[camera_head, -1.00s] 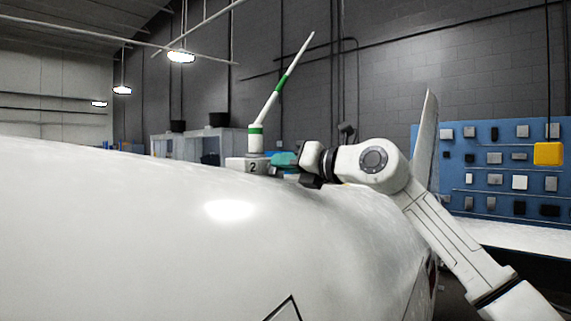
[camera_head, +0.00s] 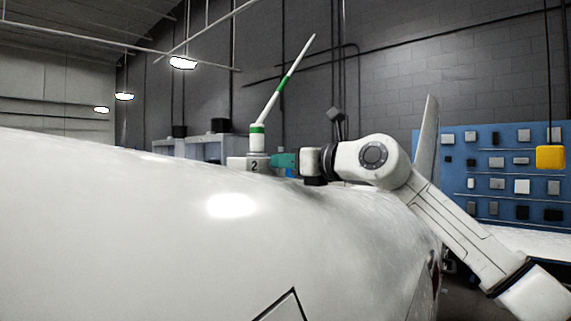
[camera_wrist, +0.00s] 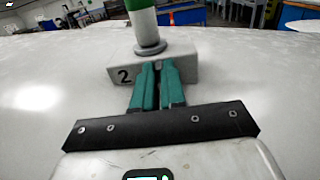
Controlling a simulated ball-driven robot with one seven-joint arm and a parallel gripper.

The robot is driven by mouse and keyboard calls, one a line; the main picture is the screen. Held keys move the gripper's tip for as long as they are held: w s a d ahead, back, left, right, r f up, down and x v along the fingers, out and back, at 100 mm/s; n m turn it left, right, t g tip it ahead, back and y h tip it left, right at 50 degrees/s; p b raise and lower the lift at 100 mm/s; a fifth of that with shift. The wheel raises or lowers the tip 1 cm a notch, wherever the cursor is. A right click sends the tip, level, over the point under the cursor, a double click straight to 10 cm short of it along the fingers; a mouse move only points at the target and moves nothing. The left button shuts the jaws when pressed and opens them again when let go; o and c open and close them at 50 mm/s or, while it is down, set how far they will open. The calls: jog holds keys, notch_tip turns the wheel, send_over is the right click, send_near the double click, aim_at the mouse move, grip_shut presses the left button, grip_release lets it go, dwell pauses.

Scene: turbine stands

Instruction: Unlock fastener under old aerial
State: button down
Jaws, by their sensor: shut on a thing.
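The old aerial (camera_head: 276,95) is a white rod with green bands, leaning right from an upright base. Its lower part, white and green, also shows in the wrist view (camera_wrist: 146,22). It stands on a white block marked "2" (camera_head: 247,163) on top of the white curved body; the block is clear in the wrist view (camera_wrist: 185,70). My gripper (camera_wrist: 159,68) has teal fingers close together at the block's near face, below the aerial. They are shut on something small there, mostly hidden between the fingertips. In the head view my gripper (camera_head: 285,160) reaches the block from the right.
The smooth white curved surface (camera_head: 130,220) fills the foreground and is clear. A white upright fin (camera_head: 426,140) stands behind my arm. A blue tool board (camera_head: 500,172) and a hanging yellow box (camera_head: 550,157) are at right. Grey cabinets (camera_head: 200,147) stand at the back.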

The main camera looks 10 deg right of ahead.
dwell(0.4)
jog(key=c, duration=1.2)
grip_release()
jog(key=shift+s+d+f+b, duration=0.1)
jog(key=shift+s+d+b, duration=0.2)
jog(key=shift+s, duration=0.05)
jog(key=b+v, duration=0.4)
jog(key=v, duration=0.5)
jog(key=shift+s+d, duration=0.2)
jog(key=shift+s, duration=0.15)
